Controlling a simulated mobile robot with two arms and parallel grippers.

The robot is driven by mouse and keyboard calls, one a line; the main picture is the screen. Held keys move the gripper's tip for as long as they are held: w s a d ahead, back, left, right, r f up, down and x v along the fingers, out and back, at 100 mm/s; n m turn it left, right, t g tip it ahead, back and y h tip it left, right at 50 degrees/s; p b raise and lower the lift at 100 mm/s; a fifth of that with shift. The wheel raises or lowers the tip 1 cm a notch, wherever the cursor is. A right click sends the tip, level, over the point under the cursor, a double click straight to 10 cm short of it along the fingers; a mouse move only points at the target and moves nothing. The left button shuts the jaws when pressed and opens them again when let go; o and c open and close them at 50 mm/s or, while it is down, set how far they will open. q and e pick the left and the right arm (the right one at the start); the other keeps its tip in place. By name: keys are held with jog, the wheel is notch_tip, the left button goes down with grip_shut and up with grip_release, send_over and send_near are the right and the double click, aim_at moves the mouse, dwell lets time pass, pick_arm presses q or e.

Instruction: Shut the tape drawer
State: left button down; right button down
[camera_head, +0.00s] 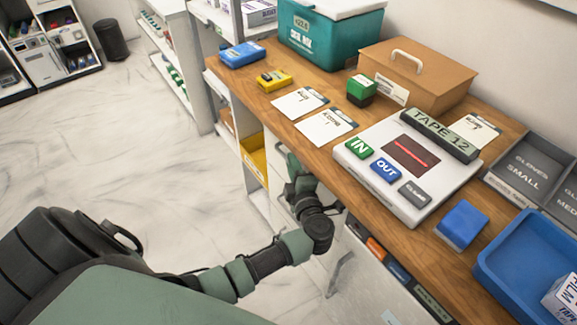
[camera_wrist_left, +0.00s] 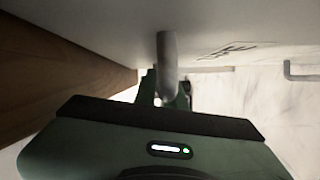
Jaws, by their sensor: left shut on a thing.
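My left gripper (camera_head: 296,168) is low beside the desk's front edge, at the white drawer fronts. In the left wrist view it (camera_wrist_left: 167,92) is shut on a grey bar handle (camera_wrist_left: 168,58) that stands out from a white drawer front (camera_wrist_left: 260,25). That front has dark lettering too slanted to read, so I cannot tell from it whether this is the tape drawer. In the head view my arm and gripper hide most of this front and its handle. My right gripper is not in view.
The wooden desk (camera_head: 330,155) holds a scanner console (camera_head: 400,195) marked TAPE 12, a teal box (camera_head: 325,40), a brown case (camera_head: 425,70) and a blue tray (camera_head: 500,255). A yellow bin (camera_head: 253,158) sits under the desk. The marble floor (camera_head: 130,130) at left is clear.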

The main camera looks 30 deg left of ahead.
pick_arm(q)
jog(key=c, duration=1.5)
grip_release()
jog(key=shift+w+d, duration=0.2)
jog(key=shift+s+a, duration=0.1)
jog(key=shift+a, duration=0.05)
